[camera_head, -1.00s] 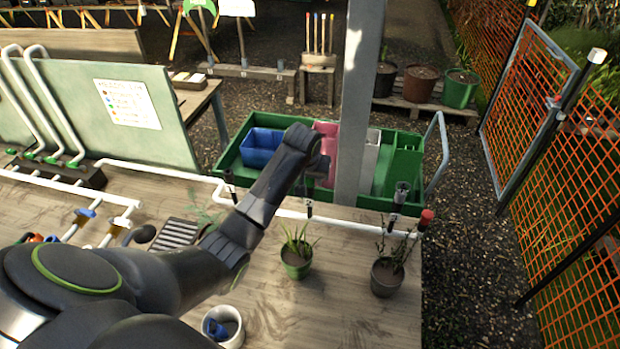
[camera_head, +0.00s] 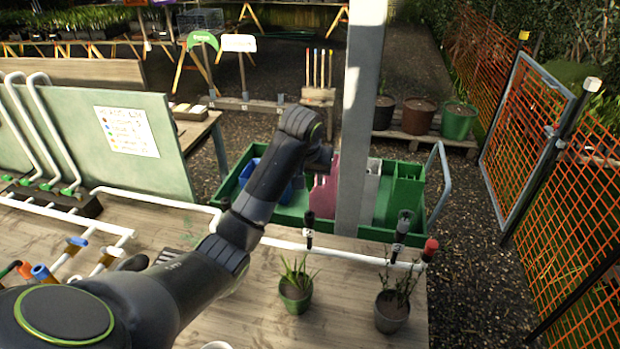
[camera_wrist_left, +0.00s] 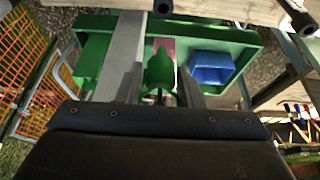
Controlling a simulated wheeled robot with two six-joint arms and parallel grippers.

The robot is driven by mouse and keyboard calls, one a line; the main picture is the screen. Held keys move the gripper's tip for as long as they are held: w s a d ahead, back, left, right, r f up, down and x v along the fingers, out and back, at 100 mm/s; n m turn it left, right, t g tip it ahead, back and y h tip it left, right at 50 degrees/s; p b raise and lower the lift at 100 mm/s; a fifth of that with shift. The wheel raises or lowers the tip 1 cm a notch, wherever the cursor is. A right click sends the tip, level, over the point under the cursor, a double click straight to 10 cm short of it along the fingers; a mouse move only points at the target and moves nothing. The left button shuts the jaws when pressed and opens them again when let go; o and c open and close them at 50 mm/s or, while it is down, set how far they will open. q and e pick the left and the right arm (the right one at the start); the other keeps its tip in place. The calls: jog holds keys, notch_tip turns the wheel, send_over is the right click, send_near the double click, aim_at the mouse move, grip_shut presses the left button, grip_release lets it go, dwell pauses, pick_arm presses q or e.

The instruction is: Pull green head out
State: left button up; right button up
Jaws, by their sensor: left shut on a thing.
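The green head (camera_wrist_left: 159,70) shows in the left wrist view between the two fingers of my left gripper (camera_wrist_left: 160,92), which is shut on it. In the head view my left gripper (camera_head: 322,165) is in front of the green cart, and the green head cannot be made out there. A black-topped riser (camera_head: 309,224) stands on the white pipe (camera_head: 275,242) below the gripper, with a visible gap between them. My right gripper is out of view.
A grey post (camera_head: 360,110) rises close to the right of my left gripper. The green cart (camera_head: 405,190) behind holds a blue bin (camera_wrist_left: 211,68) and a pink bin (camera_head: 326,193). Two potted plants (camera_head: 295,295) (camera_head: 391,312) stand on the wooden bench (camera_head: 340,310).

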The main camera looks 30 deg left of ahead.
pick_arm(q)
jog(key=shift+r, duration=0.15)
jog(key=shift+r+p, duration=1.2)
jog(key=shift+p, duration=0.4)
jog(key=shift+r, duration=1.15)
